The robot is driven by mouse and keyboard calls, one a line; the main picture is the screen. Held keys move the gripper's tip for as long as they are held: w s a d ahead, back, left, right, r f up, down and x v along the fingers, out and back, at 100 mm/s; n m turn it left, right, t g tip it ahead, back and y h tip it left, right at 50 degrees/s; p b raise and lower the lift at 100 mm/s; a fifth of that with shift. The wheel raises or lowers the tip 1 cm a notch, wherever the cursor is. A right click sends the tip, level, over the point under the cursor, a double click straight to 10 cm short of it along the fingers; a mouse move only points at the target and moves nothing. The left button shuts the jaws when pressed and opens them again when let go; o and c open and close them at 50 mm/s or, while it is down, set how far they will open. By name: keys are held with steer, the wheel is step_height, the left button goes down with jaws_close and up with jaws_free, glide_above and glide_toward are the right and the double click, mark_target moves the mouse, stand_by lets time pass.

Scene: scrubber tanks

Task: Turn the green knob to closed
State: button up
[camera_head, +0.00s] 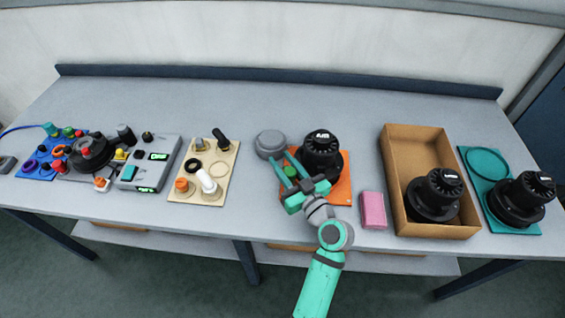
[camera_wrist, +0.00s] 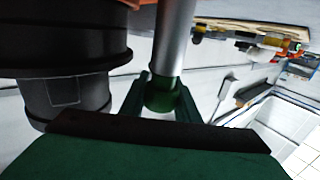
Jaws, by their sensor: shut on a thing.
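The green knob (camera_head: 290,171) is at the left side of an orange board (camera_head: 343,190) on the bench. In the wrist view the green knob (camera_wrist: 160,96) sits on the end of a grey post, between my two fingers. My gripper (camera_head: 287,168) reaches in from the front right and is shut on the knob; my fingers also show in the wrist view (camera_wrist: 159,98). A large black device (camera_head: 321,152) stands beside the knob on the board, and it fills the left of the wrist view (camera_wrist: 60,55). The knob's pointer or markings cannot be made out.
A grey round object (camera_head: 270,143) lies behind left of the board. A pink block (camera_head: 373,210) and a cardboard box (camera_head: 400,152) with a black device stand to the right. A beige board (camera_head: 222,160) with fittings is to the left. The bench behind is clear.

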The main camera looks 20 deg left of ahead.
steer(key=shift+w+d+m+t+h, duration=0.15)
steer(key=shift+d+m+t+h, duration=0.05)
steer(key=shift+m+t+h, duration=0.6)
steer(key=shift+w+d+m+t+h, duration=0.1)
steer(key=shift+d+m+t+h, duration=0.05)
steer(key=shift+m+t+h, duration=0.7)
steer(key=shift+w+d+m+t+h, duration=0.2)
steer(key=shift+m+t+h, duration=0.4)
steer(key=shift+h, duration=0.35)
steer(key=shift+w+d+m+t+h, duration=0.1)
steer(key=shift+d+m+t+h, duration=0.1)
steer(key=shift+m+t+h, duration=0.45)
steer(key=shift+d+m+t+h, duration=0.15)
steer(key=shift+m+h, duration=0.25)
steer(key=shift+h, duration=0.55)
steer(key=shift+d+h, duration=0.1)
steer(key=shift+h, duration=0.2)
steer(key=o, duration=1)
steer(key=shift+o, duration=0.2)
steer(key=shift+n+g+y, duration=0.25)
steer(key=shift+n+y, duration=0.05)
steer(key=shift+y, duration=0.5)
